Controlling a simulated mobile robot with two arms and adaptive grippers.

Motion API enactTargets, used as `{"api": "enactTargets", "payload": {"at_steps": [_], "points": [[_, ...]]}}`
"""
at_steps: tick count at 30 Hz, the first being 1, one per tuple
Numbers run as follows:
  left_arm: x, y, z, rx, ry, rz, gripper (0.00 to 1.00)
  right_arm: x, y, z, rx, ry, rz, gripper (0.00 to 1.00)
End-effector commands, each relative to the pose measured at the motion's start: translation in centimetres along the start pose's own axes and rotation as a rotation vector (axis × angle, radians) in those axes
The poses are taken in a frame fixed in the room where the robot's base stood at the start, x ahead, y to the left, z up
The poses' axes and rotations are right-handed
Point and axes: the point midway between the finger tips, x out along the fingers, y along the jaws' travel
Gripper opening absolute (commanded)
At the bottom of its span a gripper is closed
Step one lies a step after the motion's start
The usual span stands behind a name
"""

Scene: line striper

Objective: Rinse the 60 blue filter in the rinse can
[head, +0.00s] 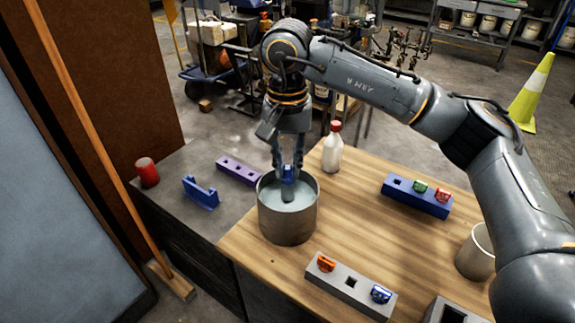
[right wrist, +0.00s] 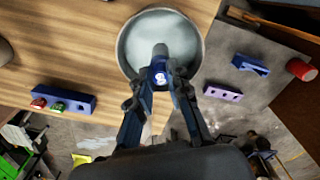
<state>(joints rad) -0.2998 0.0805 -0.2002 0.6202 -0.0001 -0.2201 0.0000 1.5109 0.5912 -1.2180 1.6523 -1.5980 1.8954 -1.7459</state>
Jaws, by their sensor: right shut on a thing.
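My right gripper (head: 288,163) points down over the rinse can (head: 287,224), shut on the blue filter (head: 288,174). The filter has a blue top and a grey cylindrical body that hangs inside the can's rim, at the pale liquid. I cannot tell how deep it dips. In the right wrist view the gripper (right wrist: 161,82) holds the filter (right wrist: 160,70) within the can (right wrist: 122,42), whose liquid looks pale grey. The number on the filter's top is too small to read. My left gripper is not in view.
A grey block (head: 350,284) holds an orange and a blue-topped filter. A blue block (head: 415,200) holds a green and a red one. A white bottle (head: 332,153) stands behind the can. A purple block (head: 238,170), blue bracket (head: 201,194) and red can (head: 147,173) are left.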

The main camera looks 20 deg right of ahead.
Motion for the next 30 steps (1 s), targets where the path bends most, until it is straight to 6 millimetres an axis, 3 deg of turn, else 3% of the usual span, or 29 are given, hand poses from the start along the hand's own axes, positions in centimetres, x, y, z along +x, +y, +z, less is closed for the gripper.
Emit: {"api": "enactTargets", "payload": {"at_steps": [1,21,30], "points": [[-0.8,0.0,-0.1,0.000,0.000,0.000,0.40,-1.1,0.0,0.0,0.000,0.001,-0.001,0.00],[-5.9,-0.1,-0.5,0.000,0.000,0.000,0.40,-9.2,0.0,0.0,0.000,0.000,-0.002,0.00],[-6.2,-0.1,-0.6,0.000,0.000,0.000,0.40,-9.9,0.0,0.0,0.000,-0.001,0.000,0.00]]}}
